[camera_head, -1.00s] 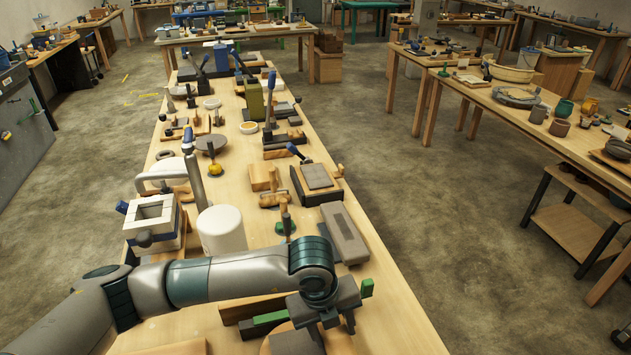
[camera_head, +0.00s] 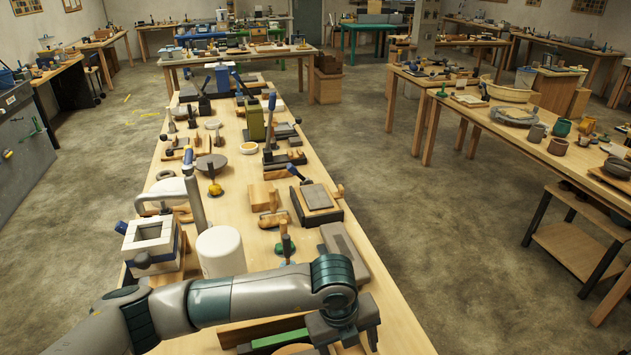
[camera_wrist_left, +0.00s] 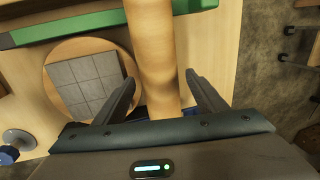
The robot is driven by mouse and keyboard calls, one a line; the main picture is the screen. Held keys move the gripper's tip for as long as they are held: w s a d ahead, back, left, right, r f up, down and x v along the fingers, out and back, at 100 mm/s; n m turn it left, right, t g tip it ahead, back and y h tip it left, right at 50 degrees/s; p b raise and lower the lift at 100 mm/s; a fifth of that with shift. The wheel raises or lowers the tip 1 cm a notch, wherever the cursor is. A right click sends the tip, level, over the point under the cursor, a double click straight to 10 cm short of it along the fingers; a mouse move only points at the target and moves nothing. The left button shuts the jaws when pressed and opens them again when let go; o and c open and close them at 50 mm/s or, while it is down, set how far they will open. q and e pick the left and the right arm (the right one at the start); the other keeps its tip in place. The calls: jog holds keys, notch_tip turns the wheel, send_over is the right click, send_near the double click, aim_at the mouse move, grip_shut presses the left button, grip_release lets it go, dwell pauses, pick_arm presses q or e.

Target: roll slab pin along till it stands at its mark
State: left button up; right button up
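In the left wrist view a pale wooden roller, which looks like the slab pin (camera_wrist_left: 152,45), runs lengthwise from the top edge down between the fingers of my left gripper (camera_wrist_left: 160,78). The fingers stand open on both sides of it, with gaps to each. In the head view my left gripper (camera_head: 347,338) is low, near the bottom edge, over the near part of the bench; the pin cannot be made out there. No mark can be clearly identified. My right gripper is not in view.
A green bar (camera_wrist_left: 70,27) crosses beyond the fingers. A round wooden board (camera_wrist_left: 55,60) with a grey tiled slab (camera_wrist_left: 90,82) lies left of the pin. A white cylinder (camera_head: 220,252) and a grey block (camera_head: 343,248) stand beyond my arm. The long bench is crowded farther back.

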aim_at(344, 353)
pick_arm(q)
jog(key=shift+r, duration=0.15)
jog(key=shift+s+a+r+p, duration=0.1)
jog(key=shift+a+r+p, duration=0.15)
jog(key=shift+r+p, duration=0.6)
jog(key=shift+s+a+r+p, duration=0.1)
jog(key=shift+a+r+p, duration=0.15)
jog(key=shift+r, duration=1.1)
jog(key=shift+a+r+p, duration=0.2)
jog(key=shift+r+p, duration=0.45)
jog(key=shift+r, duration=0.45)
